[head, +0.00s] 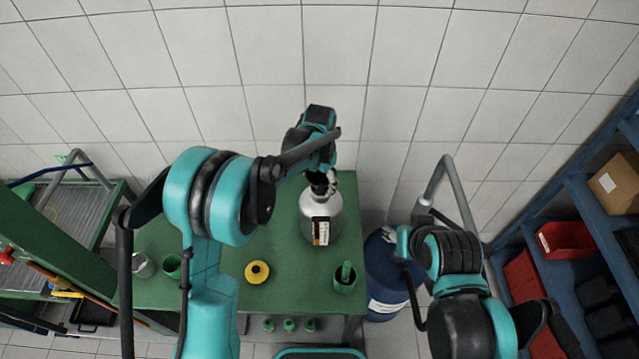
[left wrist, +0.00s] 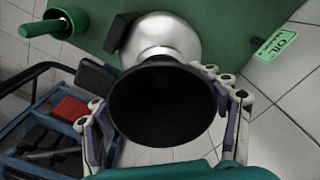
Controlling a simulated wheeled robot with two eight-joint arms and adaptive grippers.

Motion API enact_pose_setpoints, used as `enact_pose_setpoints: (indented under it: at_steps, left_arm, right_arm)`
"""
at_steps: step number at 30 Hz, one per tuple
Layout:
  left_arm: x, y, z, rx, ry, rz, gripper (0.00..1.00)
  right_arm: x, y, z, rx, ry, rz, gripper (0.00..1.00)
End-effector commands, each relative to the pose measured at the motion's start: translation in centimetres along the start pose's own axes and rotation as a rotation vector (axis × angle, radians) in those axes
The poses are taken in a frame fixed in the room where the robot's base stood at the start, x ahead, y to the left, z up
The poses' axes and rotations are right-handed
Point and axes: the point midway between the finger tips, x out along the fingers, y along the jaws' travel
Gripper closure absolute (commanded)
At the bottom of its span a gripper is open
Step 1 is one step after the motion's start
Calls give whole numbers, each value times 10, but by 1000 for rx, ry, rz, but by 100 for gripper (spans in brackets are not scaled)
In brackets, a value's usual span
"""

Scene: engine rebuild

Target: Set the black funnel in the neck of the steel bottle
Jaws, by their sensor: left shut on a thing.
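The black funnel (left wrist: 165,105) faces the left wrist camera with its wide mouth, between the fingers of my left gripper (left wrist: 168,112), which is shut on it. In the head view my left gripper (head: 325,182) is over the top of the steel bottle (head: 320,228), with a little of the funnel (head: 318,189) showing dark. The bottle stands upright on the green table and also shows behind the funnel in the left wrist view (left wrist: 160,38). The funnel hides the bottle's neck, so I cannot tell whether its spout is inside. My right arm is at the right; its fingers are unclear.
The green table (head: 285,285) also holds a yellow ring-shaped item (head: 257,272), a green cup with a handle in it (head: 344,278) and another green cup (head: 172,266). A blue drum (head: 384,275) stands right of the table. Blue shelves (head: 575,215) are at far right.

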Motion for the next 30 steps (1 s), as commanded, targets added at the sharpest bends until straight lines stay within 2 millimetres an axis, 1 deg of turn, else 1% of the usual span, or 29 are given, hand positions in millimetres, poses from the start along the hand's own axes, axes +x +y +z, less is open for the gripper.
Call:
enact_pose_setpoints:
  at_steps: [20,30]
  left_arm:
    - [0,0,0,0,0,0,57]
    - [6,0,0,0,0,0,57]
  right_arm:
    - [3,0,2,0,0,0,58]
    - [7,0,5,0,0,0,58]
